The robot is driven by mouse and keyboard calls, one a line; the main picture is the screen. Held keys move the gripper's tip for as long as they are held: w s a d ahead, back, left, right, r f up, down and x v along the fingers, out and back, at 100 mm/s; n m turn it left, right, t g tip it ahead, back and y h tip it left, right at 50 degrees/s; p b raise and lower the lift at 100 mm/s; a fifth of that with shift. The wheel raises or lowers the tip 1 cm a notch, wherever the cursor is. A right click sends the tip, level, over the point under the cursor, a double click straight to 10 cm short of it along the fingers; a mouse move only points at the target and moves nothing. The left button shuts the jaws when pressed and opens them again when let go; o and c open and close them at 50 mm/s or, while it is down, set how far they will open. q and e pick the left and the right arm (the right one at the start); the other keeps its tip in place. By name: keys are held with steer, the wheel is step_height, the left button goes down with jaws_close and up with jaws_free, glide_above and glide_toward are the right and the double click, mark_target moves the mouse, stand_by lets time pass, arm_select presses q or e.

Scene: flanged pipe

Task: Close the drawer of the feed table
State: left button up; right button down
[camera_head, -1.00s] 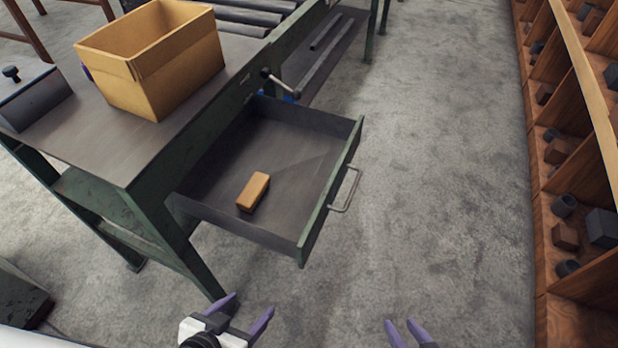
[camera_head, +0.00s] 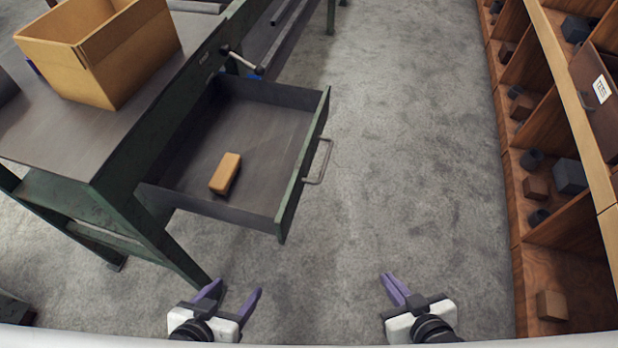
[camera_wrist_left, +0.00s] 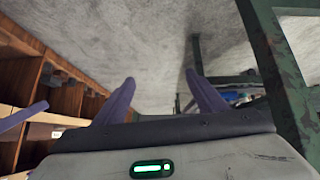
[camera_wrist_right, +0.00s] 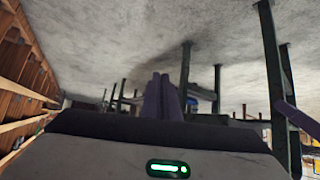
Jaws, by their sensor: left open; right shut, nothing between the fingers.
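The feed table (camera_head: 75,135) has a dark top and green frame at the left of the head view. Its drawer (camera_head: 255,130) is pulled out to the right, with a metal handle (camera_head: 320,162) on its green front. A tan block (camera_head: 225,173) lies inside the drawer. My left gripper (camera_head: 233,290) is open and empty, below the drawer's near corner in the picture. My right gripper (camera_head: 395,288) is shut and empty, to the lower right of the drawer front, apart from the handle. The wrist views show no drawer clearly.
A cardboard box (camera_head: 105,50) stands on the table top. A crank lever (camera_head: 242,60) sticks out above the drawer. A wooden shelf (camera_head: 535,110) with dark and brown pieces runs along the right. Bare grey floor (camera_head: 410,130) lies between the drawer and the shelf.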

mark_target(291, 212)
steer(key=w+r+n+t+y+b, duration=0.3)
steer(key=w+n+b, duration=0.35)
steer(key=n, duration=0.25)
steer(key=w+r+n+t+y+b, duration=0.2)
steer(key=w+r+n+t+b, duration=0.15)
steer(key=w+n+b, duration=0.35)
steer(key=s+a+n+g+y+b, duration=0.25)
steer(key=n+g+y+b, duration=0.3)
steer(key=n, duration=1.05)
steer(key=s+a+n+g+y+b, duration=0.1)
steer(key=a+n+g+y+b, duration=0.4)
steer(key=n, duration=1.1)
arm_select(q)
steer(key=w+d+f+h, duration=0.1)
steer(key=d+f, duration=0.1)
steer(key=f, duration=0.5)
steer(key=w+d+f+m+g, duration=0.1)
steer(key=d+f, duration=0.2)
steer(key=f, duration=0.5)
steer(key=shift+w+d+h, duration=0.2)
steer(key=shift+w+h, duration=0.2)
arm_select(e)
steer(key=shift+g+h, duration=0.35)
steer(key=shift+g, duration=0.05)
steer(key=x, duration=1.1)
steer(key=shift+w+a+f, duration=0.25)
steer(key=shift+w, duration=0.1)
